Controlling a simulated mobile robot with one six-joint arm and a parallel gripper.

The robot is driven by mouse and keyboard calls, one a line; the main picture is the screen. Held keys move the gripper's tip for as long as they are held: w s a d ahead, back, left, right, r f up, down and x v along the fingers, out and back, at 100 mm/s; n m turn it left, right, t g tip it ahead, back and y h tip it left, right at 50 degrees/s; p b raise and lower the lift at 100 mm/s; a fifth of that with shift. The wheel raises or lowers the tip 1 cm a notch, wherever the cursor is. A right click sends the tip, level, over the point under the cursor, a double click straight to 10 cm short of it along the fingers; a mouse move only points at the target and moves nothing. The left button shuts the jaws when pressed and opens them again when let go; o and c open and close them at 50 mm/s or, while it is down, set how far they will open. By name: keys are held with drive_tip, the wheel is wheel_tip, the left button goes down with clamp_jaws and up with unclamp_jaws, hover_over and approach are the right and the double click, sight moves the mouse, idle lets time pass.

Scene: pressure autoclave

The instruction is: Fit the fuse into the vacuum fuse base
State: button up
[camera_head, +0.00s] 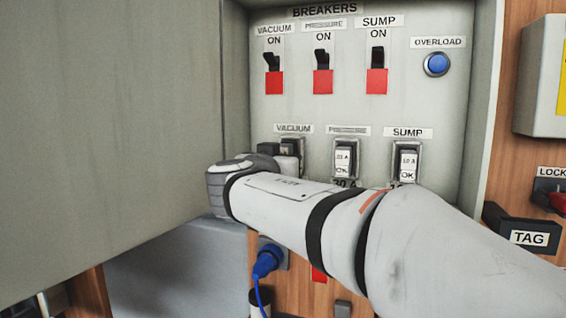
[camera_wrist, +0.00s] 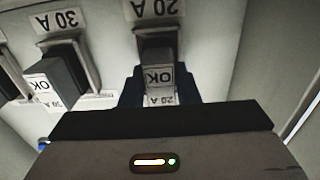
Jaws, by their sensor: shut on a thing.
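The vacuum fuse base (camera_head: 299,146) is on the grey panel under the VACUUM label, partly hidden by my gripper (camera_head: 280,151). In the wrist view, which shows the panel upside down, my gripper (camera_wrist: 160,90) has its dark fingers on both sides of a dark fuse (camera_wrist: 158,76) marked OK and 20 A. My gripper is shut on this fuse. The fuse lines up with the base (camera_wrist: 153,38) below the 20 A label. I cannot tell how deep it sits in it.
The pressure fuse (camera_head: 344,159) and sump fuse (camera_head: 408,164) sit in their bases to the right. Three breakers, including the vacuum breaker (camera_head: 273,75), are above, all under ON labels. The open cabinet door (camera_head: 110,130) stands close on the left.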

drive_tip(key=shift+w+d, duration=0.15)
drive_tip(key=shift+w, duration=0.1)
drive_tip(key=o, duration=1.1)
drive_tip(key=shift+c, duration=0.2)
drive_tip(key=shift+s, duration=0.1)
